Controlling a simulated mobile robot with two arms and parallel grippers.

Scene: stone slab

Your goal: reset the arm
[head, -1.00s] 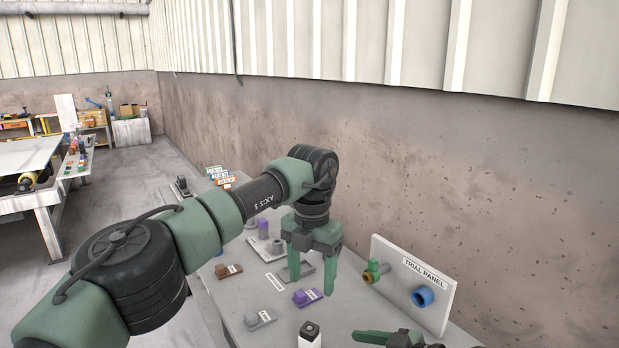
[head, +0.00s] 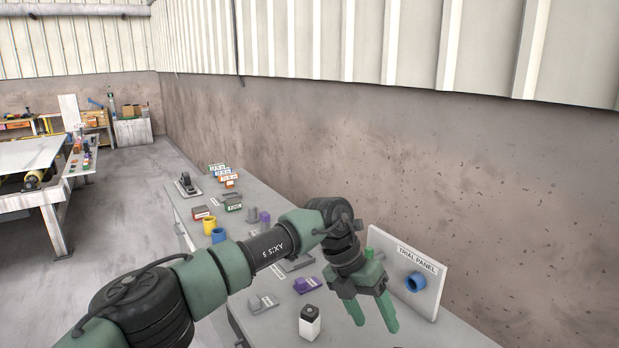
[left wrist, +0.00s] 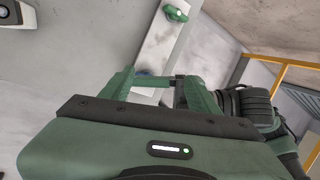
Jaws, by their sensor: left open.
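My left gripper (head: 375,322) is open and empty, its green fingers pointing down in front of the white trial panel (head: 428,298). Its fingers also show in the left wrist view (left wrist: 158,86), with the panel (left wrist: 162,55) beyond them. A blue ring (head: 415,283) is on the panel face, right of my gripper. A green fitting shows at the panel's upper left, partly behind my wrist; it is clearer in the left wrist view (left wrist: 176,13).
A white block with a black top (head: 310,322) stands on the grey bench, left of my gripper. The wall runs behind the bench.

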